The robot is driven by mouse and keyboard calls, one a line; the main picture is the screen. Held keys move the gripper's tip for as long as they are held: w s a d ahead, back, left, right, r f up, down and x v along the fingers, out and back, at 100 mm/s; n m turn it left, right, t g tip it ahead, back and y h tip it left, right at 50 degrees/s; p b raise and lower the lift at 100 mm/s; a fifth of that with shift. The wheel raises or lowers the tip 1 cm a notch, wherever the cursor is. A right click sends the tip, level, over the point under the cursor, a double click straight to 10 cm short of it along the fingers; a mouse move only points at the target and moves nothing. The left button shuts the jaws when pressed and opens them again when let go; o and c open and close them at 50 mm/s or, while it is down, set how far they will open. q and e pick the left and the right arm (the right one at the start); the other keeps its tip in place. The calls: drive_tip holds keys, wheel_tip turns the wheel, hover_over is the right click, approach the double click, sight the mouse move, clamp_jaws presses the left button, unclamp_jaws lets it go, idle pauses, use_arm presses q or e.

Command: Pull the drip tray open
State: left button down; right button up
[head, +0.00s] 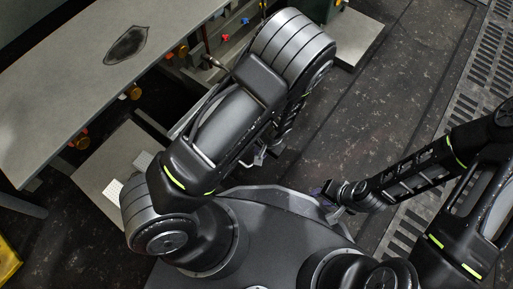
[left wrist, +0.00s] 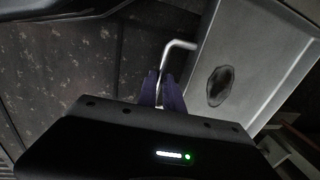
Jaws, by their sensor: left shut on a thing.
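In the left wrist view, the drip tray (left wrist: 235,55) appears as a grey metal surface with a raised edge and a dark oval stain. A pale bent rod handle (left wrist: 178,46) stands at its left side. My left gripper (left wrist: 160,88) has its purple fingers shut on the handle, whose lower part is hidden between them. In the head view my left arm covers most of this area, and the left fingers are hidden. My right gripper (head: 332,193) is far to the right of the machine, near my base; it is too small to tell its jaw state.
A long grey plate (head: 70,75) with a dark stain spans the upper left. A pale board (head: 105,165) lies low at left. Dark, flecked floor (head: 365,90) is open at right, with slotted grating beyond.

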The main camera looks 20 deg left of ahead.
use_arm(q)
drive_tip(key=c, duration=1.5)
unclamp_jaws()
drive_tip(key=r+p, duration=0.1)
drive_tip(key=r, duration=0.1)
drive_tip(key=d+r+p, duration=0.1)
drive_tip(key=r, duration=0.2)
drive_tip(key=r+p, duration=0.1)
drive_tip(key=r, duration=0.1)
drive_tip(key=shift+s+d+r+p, duration=0.15)
drive_tip(key=shift+r+p, duration=0.2)
